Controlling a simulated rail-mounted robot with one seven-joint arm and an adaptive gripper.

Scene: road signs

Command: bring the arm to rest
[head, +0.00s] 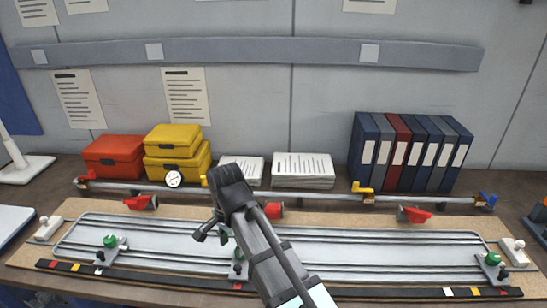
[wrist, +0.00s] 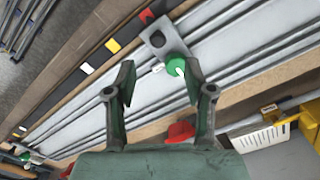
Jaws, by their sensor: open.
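My gripper (head: 214,232) hangs over the middle of the metal track board in the head view, with my arm reaching up from the lower edge. In the wrist view my gripper (wrist: 160,78) is open, with nothing held between its two fingers. A green knob (wrist: 175,65) on a grey plate (wrist: 160,38) shows beyond the gap between the fingertips, apart from them. In the head view a green knob (head: 239,254) sits just right of my gripper, partly hidden by my arm.
The track board (head: 370,254) carries more green knobs at left (head: 110,240) and right (head: 492,258). Red (head: 112,156) and yellow (head: 174,140) boxes, paper stacks (head: 303,171) and binders (head: 408,152) line the back.

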